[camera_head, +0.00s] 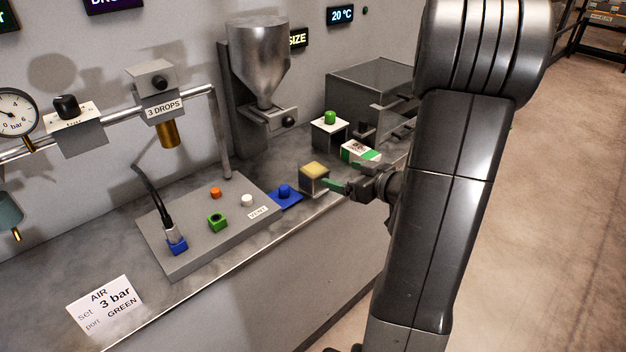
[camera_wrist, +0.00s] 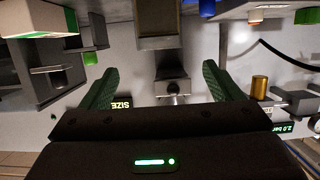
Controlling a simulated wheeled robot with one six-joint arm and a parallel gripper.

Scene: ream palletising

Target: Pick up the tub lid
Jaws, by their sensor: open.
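A flat blue square with a blue knob (camera_head: 285,192), which looks like the tub lid, lies on the bench beside the grey panel. Its knob shows at the top edge of the upside-down wrist view (camera_wrist: 207,8). A small grey tub (camera_head: 314,185) with a yellowish top stands just right of it. My gripper (camera_head: 334,185) points sideways near the tub's right side in the head view; I cannot tell whether it touches. Its green fingers (camera_wrist: 157,82) are spread apart with nothing held between them.
A grey panel (camera_head: 185,245) with coloured ports and a blue plug stands left of the lid. A white-and-green pack (camera_head: 360,152), a stand with a green knob (camera_head: 330,118) and a steel hopper (camera_head: 262,60) are behind. The bench's front edge runs close by.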

